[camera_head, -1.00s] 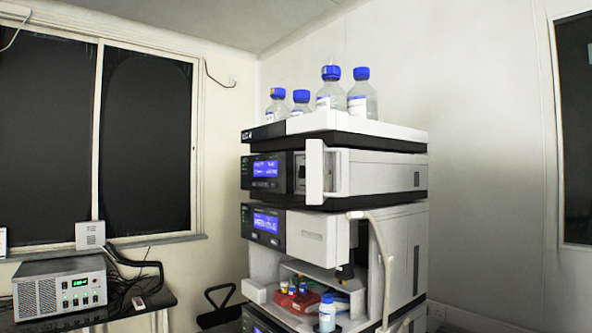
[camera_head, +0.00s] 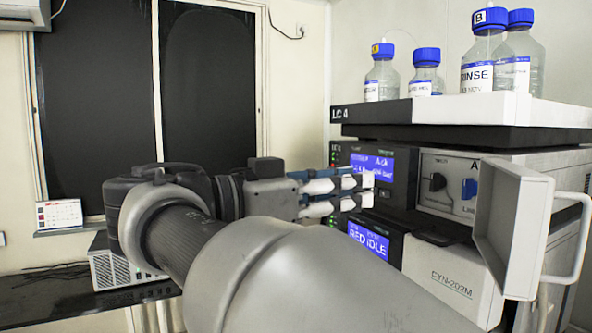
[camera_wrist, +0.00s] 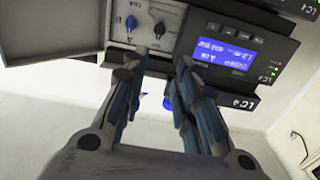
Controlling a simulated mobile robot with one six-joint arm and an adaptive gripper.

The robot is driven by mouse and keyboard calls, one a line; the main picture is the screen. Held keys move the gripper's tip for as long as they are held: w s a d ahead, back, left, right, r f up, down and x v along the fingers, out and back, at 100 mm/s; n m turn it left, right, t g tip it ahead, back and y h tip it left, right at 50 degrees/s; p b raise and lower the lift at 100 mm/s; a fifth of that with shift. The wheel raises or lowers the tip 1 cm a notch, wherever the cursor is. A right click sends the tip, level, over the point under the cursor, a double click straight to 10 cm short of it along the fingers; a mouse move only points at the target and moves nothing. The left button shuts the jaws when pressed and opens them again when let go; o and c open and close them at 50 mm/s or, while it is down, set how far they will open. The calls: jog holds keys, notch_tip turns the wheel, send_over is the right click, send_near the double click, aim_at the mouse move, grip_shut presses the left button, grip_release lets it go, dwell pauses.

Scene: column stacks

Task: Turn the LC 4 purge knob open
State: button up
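The LC 4 unit (camera_head: 392,111) stands on the right in the head view. The door (camera_head: 515,225) of its upper module hangs open. In the recess behind it are a dark knob (camera_head: 437,182) and a blue knob (camera_head: 469,188). The wrist view shows the same panel inverted, with the blue knob (camera_wrist: 131,24) and dark knob (camera_wrist: 159,29) beyond the fingers. I cannot read which is marked purge. My gripper (camera_head: 367,189) is open and empty, in front of the display, left of the knobs. In the wrist view, my gripper (camera_wrist: 160,57) shows a clear gap, apart from both knobs.
The open door and its handle (camera_head: 572,240) stick out to the right of the recess. Several blue-capped bottles, one a rinse bottle (camera_head: 487,65), stand on top. A lower module (camera_head: 455,280) sits beneath. A table (camera_head: 60,305) with a grey instrument is on the left.

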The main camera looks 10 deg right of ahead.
aim_at(432, 178)
jog(key=x, duration=1.6)
jog(key=shift+d+f+b, duration=0.15)
jog(key=shift+d+b, duration=0.25)
jog(key=shift+d, duration=0.05)
jog(key=shift+c, duration=0.2)
grip_shut()
